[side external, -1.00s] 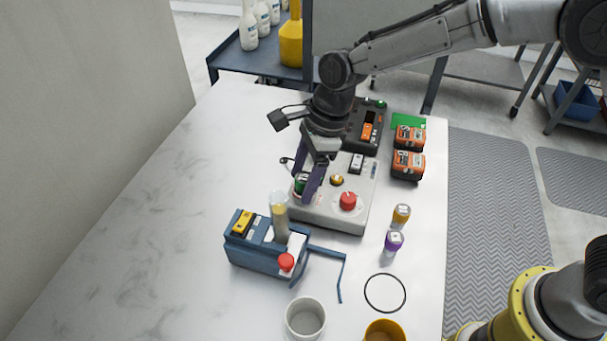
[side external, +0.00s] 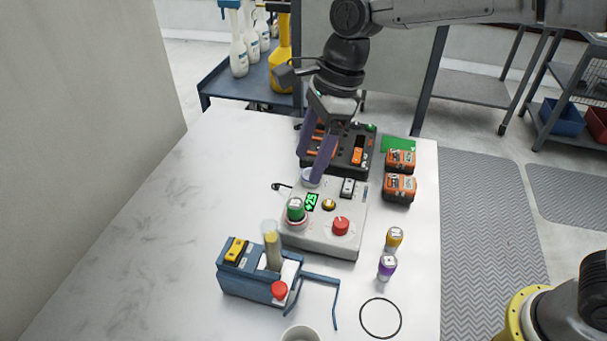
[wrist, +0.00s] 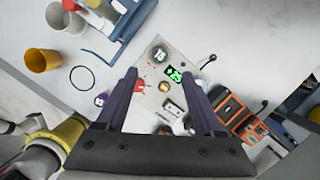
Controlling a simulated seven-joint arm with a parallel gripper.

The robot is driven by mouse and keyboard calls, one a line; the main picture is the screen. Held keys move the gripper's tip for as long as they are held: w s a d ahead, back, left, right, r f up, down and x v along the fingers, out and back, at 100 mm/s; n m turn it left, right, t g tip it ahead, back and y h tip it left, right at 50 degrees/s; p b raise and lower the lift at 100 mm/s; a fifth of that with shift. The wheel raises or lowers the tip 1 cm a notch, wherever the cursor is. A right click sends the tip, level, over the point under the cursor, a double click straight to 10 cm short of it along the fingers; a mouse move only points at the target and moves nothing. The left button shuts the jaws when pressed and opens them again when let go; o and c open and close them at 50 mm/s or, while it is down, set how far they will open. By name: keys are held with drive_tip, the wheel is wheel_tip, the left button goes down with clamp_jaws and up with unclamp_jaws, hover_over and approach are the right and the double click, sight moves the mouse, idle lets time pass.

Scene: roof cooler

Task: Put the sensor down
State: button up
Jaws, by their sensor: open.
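A green sensor (side external: 295,210) with a pale top stands upright on the left part of the grey control box (side external: 320,244). It also shows in the wrist view (wrist: 159,53), near a lit green display (wrist: 175,73). My gripper (side external: 311,172) is open and empty, with its purple fingers above the back left of the box, behind and above the sensor. In the wrist view the fingertips (wrist: 160,78) are apart, with the box between and beyond them. The sensor is clear of both fingers.
The box carries a red knob (side external: 341,226) and a yellow button (side external: 329,205). A blue rack (side external: 250,284) with a tall tube stands in front. Orange (side external: 394,238) and purple (side external: 387,267) vials are right; orange batteries (side external: 400,187) behind. The table's left side is free.

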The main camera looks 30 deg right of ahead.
drive_tip(key=shift+d+r, duration=0.15)
drive_tip(key=shift+r, duration=0.5)
drive_tip(key=s+d+r+n+t+h, duration=0.1)
drive_tip(key=s+d+r+n, duration=0.3)
drive_tip(key=d, duration=0.3)
drive_tip(key=s+d+r+n+t, duration=0.2)
drive_tip(key=s+d+n, duration=0.35)
drive_tip(key=d, duration=0.25)
drive_tip(key=s+d+f+n+t+h, duration=0.1)
drive_tip(key=s+d+f+n, duration=0.1)
drive_tip(key=s+d+n, duration=0.3)
drive_tip(key=s+d+f+n+t+h, duration=0.1)
drive_tip(key=s+d+f+n, duration=0.2)
drive_tip(key=s, duration=0.7)
drive_tip(key=d+n, duration=0.2)
drive_tip(key=shift+f+n, duration=0.15)
drive_tip(key=shift+n, duration=0.2)
